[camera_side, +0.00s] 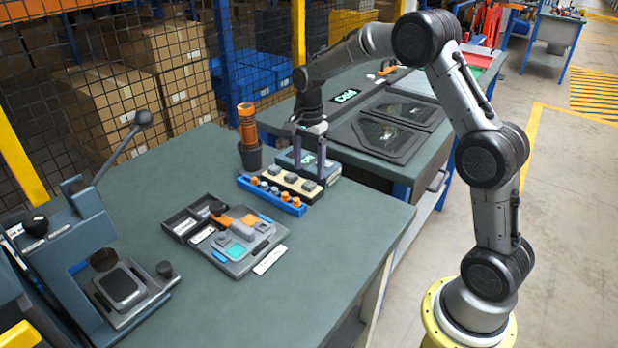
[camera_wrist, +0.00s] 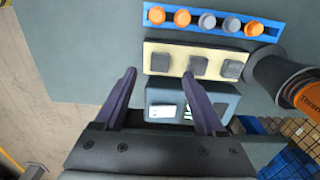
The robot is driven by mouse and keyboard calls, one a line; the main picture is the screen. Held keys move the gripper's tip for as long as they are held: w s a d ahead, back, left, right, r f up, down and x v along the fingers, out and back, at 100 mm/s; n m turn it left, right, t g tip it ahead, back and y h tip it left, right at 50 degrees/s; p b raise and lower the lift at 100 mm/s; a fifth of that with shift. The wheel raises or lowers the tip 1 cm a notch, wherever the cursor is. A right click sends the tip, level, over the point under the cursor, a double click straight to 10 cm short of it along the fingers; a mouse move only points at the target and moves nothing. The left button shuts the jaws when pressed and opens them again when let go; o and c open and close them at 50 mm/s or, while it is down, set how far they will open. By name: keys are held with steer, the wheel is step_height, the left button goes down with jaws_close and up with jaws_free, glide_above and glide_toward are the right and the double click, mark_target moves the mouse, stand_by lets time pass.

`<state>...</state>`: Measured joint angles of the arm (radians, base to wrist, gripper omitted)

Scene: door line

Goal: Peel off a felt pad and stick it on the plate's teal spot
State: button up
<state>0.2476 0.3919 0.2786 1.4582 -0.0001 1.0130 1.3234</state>
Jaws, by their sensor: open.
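A cream backing strip (camera_side: 297,190) carries three dark grey felt pads; it also shows in the wrist view (camera_wrist: 179,71). The left pad there (camera_wrist: 159,63) appears between the tips of my open gripper (camera_wrist: 160,73), with nothing held. In the side view my gripper (camera_side: 308,160) points down over the far side of the strip, and its exact height above the pads is hard to tell. The grey plate (camera_side: 264,243) lies nearer the camera, to the left of the strip. Its teal spot (camera_side: 236,252) is bare, and an orange patch (camera_side: 248,220) is beside it.
A blue rack (camera_side: 272,197) with orange and grey knobs borders the strip. A grey box with displays (camera_wrist: 220,99) stands on its other side. A dark cup holds an orange bottle (camera_side: 247,124). A lever press (camera_side: 92,270) stands left. The right front bench is clear.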

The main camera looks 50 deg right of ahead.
mark_target(309, 183)
steer(key=shift+f, duration=2.3)
jaws_close()
steer(key=c, duration=0.7)
jaws_free()
steer(key=shift+c, duration=0.2)
jaws_close()
steer(key=shift+r, duration=0.25)
steer(key=shift+r, duration=2.95)
